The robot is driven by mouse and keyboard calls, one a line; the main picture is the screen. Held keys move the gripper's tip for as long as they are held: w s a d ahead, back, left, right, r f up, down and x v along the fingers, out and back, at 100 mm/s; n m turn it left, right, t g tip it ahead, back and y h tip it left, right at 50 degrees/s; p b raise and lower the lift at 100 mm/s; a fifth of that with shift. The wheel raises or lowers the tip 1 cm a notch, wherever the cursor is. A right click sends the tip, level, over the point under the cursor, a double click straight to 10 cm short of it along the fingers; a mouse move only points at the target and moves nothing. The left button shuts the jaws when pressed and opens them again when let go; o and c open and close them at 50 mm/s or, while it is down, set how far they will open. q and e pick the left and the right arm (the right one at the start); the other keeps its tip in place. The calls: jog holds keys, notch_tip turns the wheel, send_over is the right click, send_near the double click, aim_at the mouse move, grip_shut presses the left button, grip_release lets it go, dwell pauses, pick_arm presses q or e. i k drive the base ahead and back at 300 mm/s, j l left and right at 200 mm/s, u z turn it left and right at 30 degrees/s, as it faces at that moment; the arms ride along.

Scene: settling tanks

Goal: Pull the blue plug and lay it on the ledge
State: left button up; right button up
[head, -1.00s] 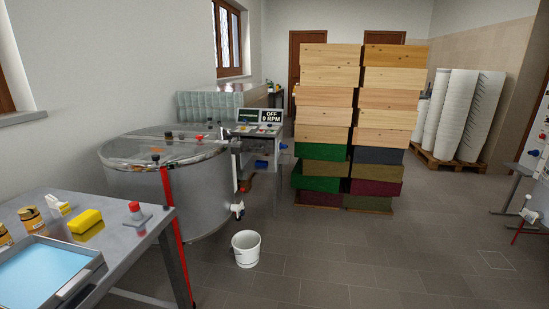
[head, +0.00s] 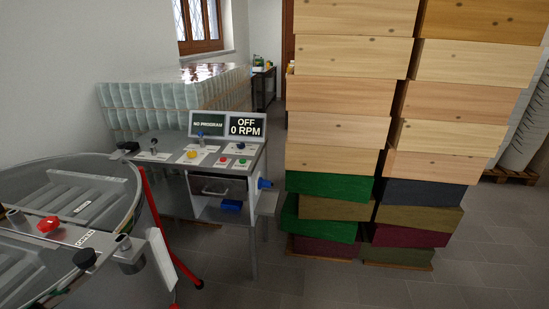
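A blue plug (head: 264,183) sticks out from the right side of the control bench (head: 220,165), seemingly in a socket on its white side panel. Just below and right of it, a narrow pale ledge (head: 266,203) juts from the same side. A second blue object (head: 231,206) lies on the bench's lower shelf; I cannot tell what it is. Neither of my grippers shows in the head view.
A metal drum (head: 70,230) with a clear lid and red leg stands at the left front. Tall stacks of wooden boxes (head: 345,90) stand close on the right. Jars on pallets (head: 175,95) stand behind the bench. Grey floor is clear in front.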

aim_at(264, 183)
jog(key=i+l+u, duration=0.1)
jog(key=i+u, duration=0.15)
jog(key=i, duration=0.3)
jog(key=i+l+u, duration=0.2)
jog(key=i, duration=0.3)
jog(key=i+l+u, duration=0.25)
jog(key=i, duration=0.3)
jog(key=i+l+u, duration=0.2)
jog(key=i+l, duration=0.15)
jog(key=i, duration=0.15)
